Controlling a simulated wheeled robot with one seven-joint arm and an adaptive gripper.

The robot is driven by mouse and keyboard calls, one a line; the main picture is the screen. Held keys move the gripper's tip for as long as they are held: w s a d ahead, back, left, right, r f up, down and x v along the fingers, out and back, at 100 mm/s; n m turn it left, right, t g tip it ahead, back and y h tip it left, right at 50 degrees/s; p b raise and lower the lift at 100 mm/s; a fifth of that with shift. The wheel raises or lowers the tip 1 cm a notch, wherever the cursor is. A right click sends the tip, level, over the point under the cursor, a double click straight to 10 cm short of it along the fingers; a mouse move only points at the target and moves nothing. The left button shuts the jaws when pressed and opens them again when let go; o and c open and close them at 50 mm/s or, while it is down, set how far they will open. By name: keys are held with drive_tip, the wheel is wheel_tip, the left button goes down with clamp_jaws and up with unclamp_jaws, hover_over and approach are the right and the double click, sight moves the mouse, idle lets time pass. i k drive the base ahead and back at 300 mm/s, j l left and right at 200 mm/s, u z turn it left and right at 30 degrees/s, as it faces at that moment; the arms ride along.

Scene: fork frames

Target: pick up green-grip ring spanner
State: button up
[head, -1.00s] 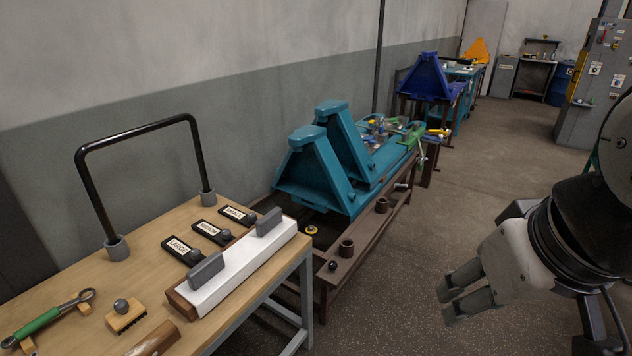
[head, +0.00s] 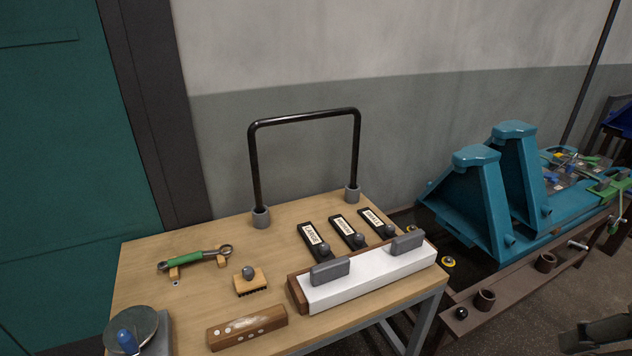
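The green-grip ring spanner (head: 194,258) lies near the left side of the wooden table (head: 200,303) in the head view. Its green grip is in the middle, with a metal ring at the right end and a metal end at the left. It rests across small wooden supports. Part of my gripper (head: 592,336) shows at the bottom right corner, far from the spanner and beyond the table's right edge. It is mostly cut off by the frame, so I cannot tell whether it is open or shut.
Beside the spanner are a small brush (head: 251,284), a wooden block (head: 247,328) and a round device with a blue knob (head: 127,341). A white bar with grey handles (head: 370,279) and labelled black plates (head: 347,232) lie right. A black hoop (head: 304,117) rises at the back.

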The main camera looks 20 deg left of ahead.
sight(179, 259)
drive_tip(key=u, duration=1.45)
drive_tip(key=i+j+u, duration=0.15)
drive_tip(key=i, duration=0.3)
drive_tip(key=i+u, duration=0.2)
drive_tip(key=i, duration=0.2)
